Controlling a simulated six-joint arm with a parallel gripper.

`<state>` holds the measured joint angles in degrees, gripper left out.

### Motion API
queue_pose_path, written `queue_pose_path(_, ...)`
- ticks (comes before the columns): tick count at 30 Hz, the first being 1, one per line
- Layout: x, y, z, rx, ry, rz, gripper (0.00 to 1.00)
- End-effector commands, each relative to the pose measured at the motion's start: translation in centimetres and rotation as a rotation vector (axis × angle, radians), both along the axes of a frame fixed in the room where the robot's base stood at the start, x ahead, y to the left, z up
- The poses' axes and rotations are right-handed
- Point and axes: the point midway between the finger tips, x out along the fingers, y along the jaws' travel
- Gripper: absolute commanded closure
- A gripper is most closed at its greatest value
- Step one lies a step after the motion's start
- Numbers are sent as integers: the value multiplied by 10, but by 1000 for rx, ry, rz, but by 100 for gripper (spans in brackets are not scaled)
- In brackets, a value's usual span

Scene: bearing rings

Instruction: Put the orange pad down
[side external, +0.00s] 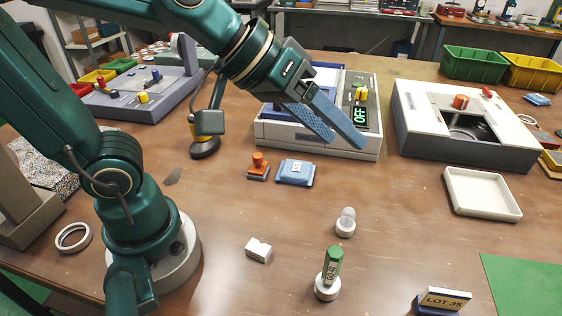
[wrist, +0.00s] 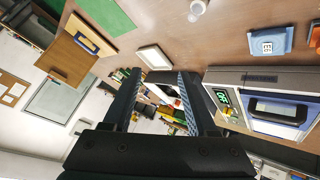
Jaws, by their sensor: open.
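An orange piece with a round knob (side external: 258,160) stands upright on a flat grey-blue base on the table, left of the blue packet (side external: 296,172). It is the only loose orange piece near my gripper; I cannot tell for sure that it is the pad. In the wrist view an orange piece (wrist: 315,36) is cut off at the upper right edge, beside the blue packet (wrist: 269,42).
A white device with an orange knob (side external: 408,128) stands at right, with an empty white tray (side external: 482,194) before it. A green-handled piece (side external: 332,268), a small white knob (side external: 345,222) and a white block (side external: 258,250) stand in front. The table between them is clear.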

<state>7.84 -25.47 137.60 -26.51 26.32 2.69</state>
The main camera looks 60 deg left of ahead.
Motion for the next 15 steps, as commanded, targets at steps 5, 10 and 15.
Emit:
queue_pose_path(5,-63,45,-31,257,122,-57,42)
queue_pose_path(10,-90,71,-46,380,197,-50,42)
queue_pose_path(15,-94,74,-48,396,211,-49,42)
